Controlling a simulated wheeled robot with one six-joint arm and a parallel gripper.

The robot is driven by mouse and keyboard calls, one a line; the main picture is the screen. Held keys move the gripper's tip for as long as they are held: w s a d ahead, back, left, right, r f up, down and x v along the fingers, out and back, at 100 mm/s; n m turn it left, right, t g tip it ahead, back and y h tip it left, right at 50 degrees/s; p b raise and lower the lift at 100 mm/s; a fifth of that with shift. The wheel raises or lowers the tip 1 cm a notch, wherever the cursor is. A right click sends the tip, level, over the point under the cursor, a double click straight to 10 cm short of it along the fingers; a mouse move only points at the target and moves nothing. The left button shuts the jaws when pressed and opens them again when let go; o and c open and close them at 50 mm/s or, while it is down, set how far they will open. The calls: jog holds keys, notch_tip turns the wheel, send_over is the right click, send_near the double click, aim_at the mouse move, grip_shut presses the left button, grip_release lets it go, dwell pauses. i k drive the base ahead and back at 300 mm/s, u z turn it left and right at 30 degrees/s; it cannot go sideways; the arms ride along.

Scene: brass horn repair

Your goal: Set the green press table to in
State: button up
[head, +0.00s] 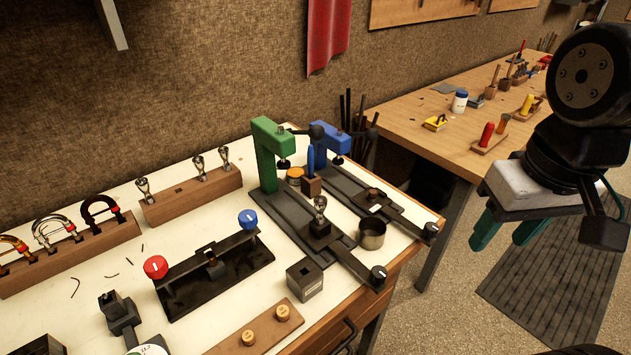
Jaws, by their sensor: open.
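The green press (264,155) stands at the back of the near bench, its ram pointing down over a dark rail. Its sliding table (319,229) is a dark block, forward of the ram and not beneath it. A silver cup-shaped piece (320,204) stands upright on the block. A flat bar runs from the table to a dark handle knob (378,274) at the bench's front edge. My gripper (498,242) is open and empty at the right, over the floor, well apart from the press and its knob.
A blue press (331,139) stands just right of the green one, with its own knob (431,230). A grey block (304,279) sits left of the green press bar. Floor right of the bench is open.

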aim_at(318, 238)
jog(key=u, duration=0.8)
jog(key=k, duration=1.05)
jog(key=z, duration=0.8)
